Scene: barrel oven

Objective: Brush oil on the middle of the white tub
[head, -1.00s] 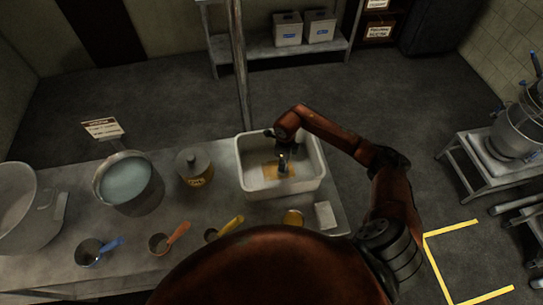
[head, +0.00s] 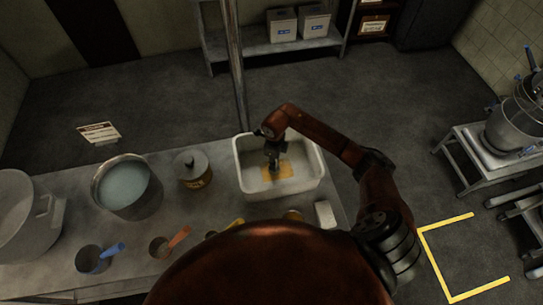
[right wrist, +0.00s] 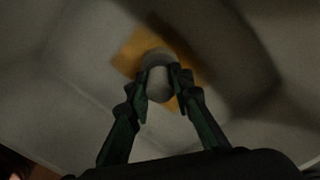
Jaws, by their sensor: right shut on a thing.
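The white tub (head: 312,187) stands at the right end of the metal table in the head view. An orange-yellow patch (head: 286,169) lies on the middle of its floor; it also shows in the right wrist view (right wrist: 127,57). My right gripper (head: 274,164) points down inside the tub, over the patch. In the right wrist view its fingers (right wrist: 160,85) are shut on a pale rounded thing (right wrist: 158,84), likely the brush handle. The brush's bristles are hidden, so I cannot tell whether they touch the floor. My left gripper is not in view.
A white block (head: 325,214) lies near the tub. My body hides the table's front.

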